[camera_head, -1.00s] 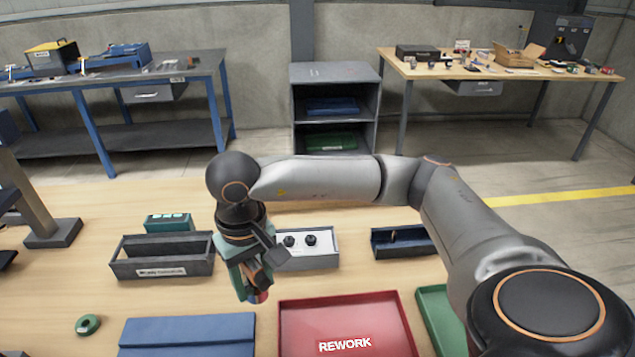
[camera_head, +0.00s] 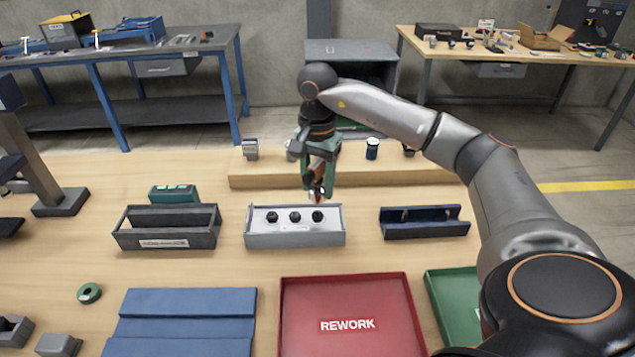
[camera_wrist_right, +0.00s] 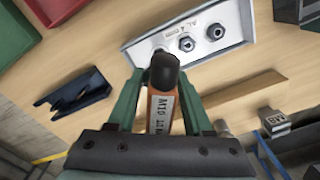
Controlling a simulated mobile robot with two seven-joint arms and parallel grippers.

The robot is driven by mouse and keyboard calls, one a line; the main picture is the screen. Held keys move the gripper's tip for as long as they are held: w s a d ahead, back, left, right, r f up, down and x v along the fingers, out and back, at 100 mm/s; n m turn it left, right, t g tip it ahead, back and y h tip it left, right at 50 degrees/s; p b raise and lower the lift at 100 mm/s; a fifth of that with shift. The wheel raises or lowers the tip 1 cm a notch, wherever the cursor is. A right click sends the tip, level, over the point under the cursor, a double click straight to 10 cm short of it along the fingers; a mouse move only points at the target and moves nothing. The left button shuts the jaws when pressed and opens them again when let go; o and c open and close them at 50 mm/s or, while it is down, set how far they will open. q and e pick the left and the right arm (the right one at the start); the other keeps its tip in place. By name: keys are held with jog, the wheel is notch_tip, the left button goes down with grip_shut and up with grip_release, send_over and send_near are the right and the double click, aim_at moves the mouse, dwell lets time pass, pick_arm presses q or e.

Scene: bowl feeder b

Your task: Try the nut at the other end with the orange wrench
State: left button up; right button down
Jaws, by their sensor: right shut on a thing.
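The orange wrench (camera_wrist_right: 160,108) is held in my right gripper (camera_head: 318,186), which is shut on it; it also shows in the right wrist view (camera_wrist_right: 158,100). The wrench's dark rounded end (camera_wrist_right: 164,72) points toward the pale grey nut box (camera_head: 255,236). Three dark nuts stand in a row in the box: left (camera_head: 272,217), middle (camera_head: 295,217) and right (camera_head: 317,216). My gripper is above and behind the right nut. In the wrist view two nuts show clearly; the wrench covers the area of the third. I cannot tell whether the wrench touches it. My left gripper is out of view.
A dark open bin (camera_head: 124,238) stands left of the box and a navy holder (camera_head: 425,230) right of it. The red REWORK tray (camera_head: 300,340), a blue mat (camera_head: 185,310) and a green tray (camera_head: 440,290) lie in front. A wooden ledge (camera_head: 245,180) runs behind.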

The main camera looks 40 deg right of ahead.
aim_at(317, 214)
jog(key=shift+r, duration=0.1)
notch_tip(317, 214, down, 4)
jog(key=b, duration=0.2)
jog(key=shift+f+b, duration=0.2)
jog(key=shift+b, duration=0.15)
jog(key=shift+f, duration=0.1)
dwell(0.9)
jog(key=shift+f+b, duration=0.5)
jog(key=shift+f, duration=0.5)
dwell(0.6)
dwell(0.4)
jog(key=shift+m, duration=0.5)
jog(key=shift+m+p, duration=0.3)
jog(key=shift+m, duration=0.4)
jog(key=shift+a, duration=0.1)
